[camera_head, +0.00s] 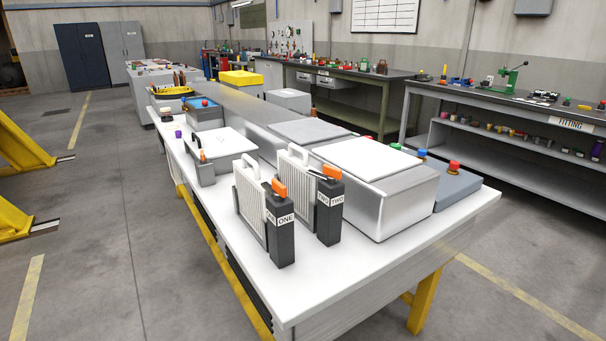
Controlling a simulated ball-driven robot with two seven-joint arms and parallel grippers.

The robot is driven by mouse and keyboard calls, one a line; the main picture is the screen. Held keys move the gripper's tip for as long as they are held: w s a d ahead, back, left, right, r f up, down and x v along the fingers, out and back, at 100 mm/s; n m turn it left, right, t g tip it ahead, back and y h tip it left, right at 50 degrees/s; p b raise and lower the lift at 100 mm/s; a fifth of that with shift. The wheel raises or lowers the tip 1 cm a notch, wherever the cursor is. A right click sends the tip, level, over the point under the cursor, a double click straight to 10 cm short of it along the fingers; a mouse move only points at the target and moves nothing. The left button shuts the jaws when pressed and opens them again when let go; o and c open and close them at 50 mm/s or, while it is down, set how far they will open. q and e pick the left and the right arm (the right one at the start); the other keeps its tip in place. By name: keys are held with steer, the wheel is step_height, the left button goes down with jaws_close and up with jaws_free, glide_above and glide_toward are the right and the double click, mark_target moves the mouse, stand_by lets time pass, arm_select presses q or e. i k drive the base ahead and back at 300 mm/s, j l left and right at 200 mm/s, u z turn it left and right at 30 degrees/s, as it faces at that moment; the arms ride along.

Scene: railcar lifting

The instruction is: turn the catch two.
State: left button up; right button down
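Two upright units with ribbed light plates, white handles and dark blocks stand near the front edge of a white-topped table (370,277). The dark block labelled TWO (329,222) is the right one, and an orange catch (331,171) sits at its top. The block labelled ONE (282,245) stands to its left and nearer, with its own orange catch (279,189). Neither of my grippers is in view, and nothing of mine touches the catches. The far sides of both units are hidden.
A large metal box (388,200) stands close behind and right of unit TWO. A blue-grey box with red and blue knobs (455,190) is at the table's right end. The tabletop's front right is clear. Yellow lifting arms (20,145) lie at left over open floor.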

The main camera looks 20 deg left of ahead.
mark_target(331, 174)
steer(key=i+l+u, duration=0.15)
steer(key=i+u, duration=0.2)
steer(key=i+l+u, duration=0.35)
